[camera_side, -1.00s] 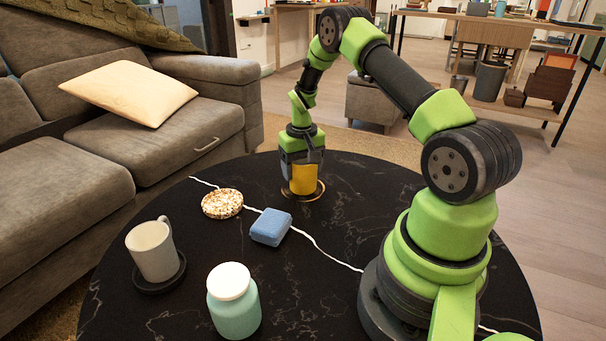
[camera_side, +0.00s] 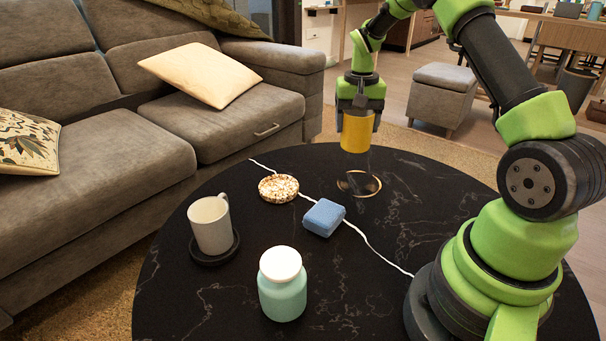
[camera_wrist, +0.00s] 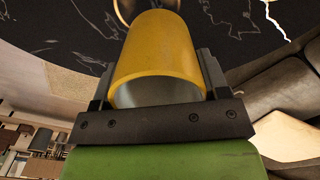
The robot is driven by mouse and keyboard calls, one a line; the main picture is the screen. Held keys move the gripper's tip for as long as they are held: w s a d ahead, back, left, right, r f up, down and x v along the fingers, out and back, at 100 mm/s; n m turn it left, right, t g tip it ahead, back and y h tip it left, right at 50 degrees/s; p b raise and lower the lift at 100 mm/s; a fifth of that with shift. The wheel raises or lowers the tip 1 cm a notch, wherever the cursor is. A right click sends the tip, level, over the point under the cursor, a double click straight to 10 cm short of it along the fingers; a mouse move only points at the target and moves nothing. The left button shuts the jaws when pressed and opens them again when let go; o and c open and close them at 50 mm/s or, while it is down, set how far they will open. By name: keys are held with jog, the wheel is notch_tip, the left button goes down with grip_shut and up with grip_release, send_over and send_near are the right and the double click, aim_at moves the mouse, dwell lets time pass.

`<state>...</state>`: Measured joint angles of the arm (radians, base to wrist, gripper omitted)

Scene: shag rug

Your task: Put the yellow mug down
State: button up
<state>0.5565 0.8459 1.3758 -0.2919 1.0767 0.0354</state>
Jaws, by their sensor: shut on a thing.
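The yellow mug (camera_side: 356,132) is held in my gripper (camera_side: 360,108), above the far part of the black table. My gripper is shut on it from above. In the wrist view the mug (camera_wrist: 158,55) fills the space between the two fingers, its open end towards the camera. A dark round coaster with a gold rim (camera_side: 375,190) lies empty on the table below the mug, slightly right of it in the side view. Part of a round thing also shows behind the mug in the wrist view.
A speckled round coaster (camera_side: 278,188) and a blue block (camera_side: 323,217) lie left of the gold-rimmed coaster. A grey-white mug (camera_side: 210,222) stands on a black coaster (camera_side: 214,254) at the left. A mint jar with a white lid (camera_side: 282,290) stands in front.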

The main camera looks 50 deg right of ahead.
jog(key=w+a+m, duration=0.6)
jog(key=m, duration=1.6)
send_over(282, 190)
notch_tip(282, 190, down, 9)
jog(key=shift+f, duration=0.1)
jog(key=o, duration=1.1)
jog(key=shift+f, duration=0.15)
